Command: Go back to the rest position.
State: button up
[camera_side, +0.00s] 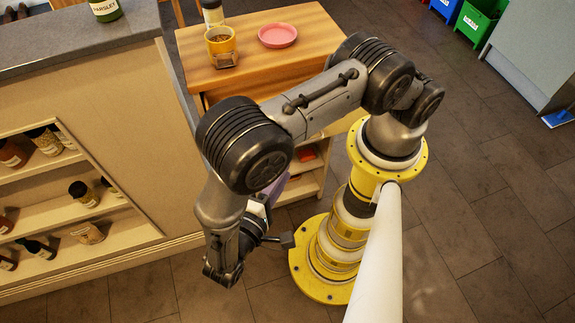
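My gripper (266,232) hangs low at the end of my bent arm, between the shelf unit and my yellow base. It is partly hidden behind my wrist, and its fingers do not show clearly. I cannot tell whether it is open or shut, or whether it holds anything. It is below the level of the wooden tabletop and apart from the things on it.
A wooden table (290,25) holds a yellow cup (221,46), a jar (212,13) and a pink plate (277,35). A shelf unit (120,80) with several jars stands left. Green (478,22) and blue bins stand top right.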

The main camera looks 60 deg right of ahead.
dwell(0.3)
jog(key=w+d+r+m+g+y, duration=0.2)
jog(key=w+d+r+m+y, duration=0.15)
jog(key=r, duration=0.45)
jog(key=w+d+r+m+g+y, duration=0.25)
jog(key=d+r+m+y, duration=0.2)
jog(key=r, duration=0.45)
jog(key=s+d+r+n+t+y, duration=0.6)
jog(key=s+d+r+t+y, duration=0.1)
jog(key=t, duration=0.3)
jog(key=shift+s+r+y, duration=0.3)
jog(key=shift+r+y, duration=0.3)
jog(key=shift+r, duration=0.2)
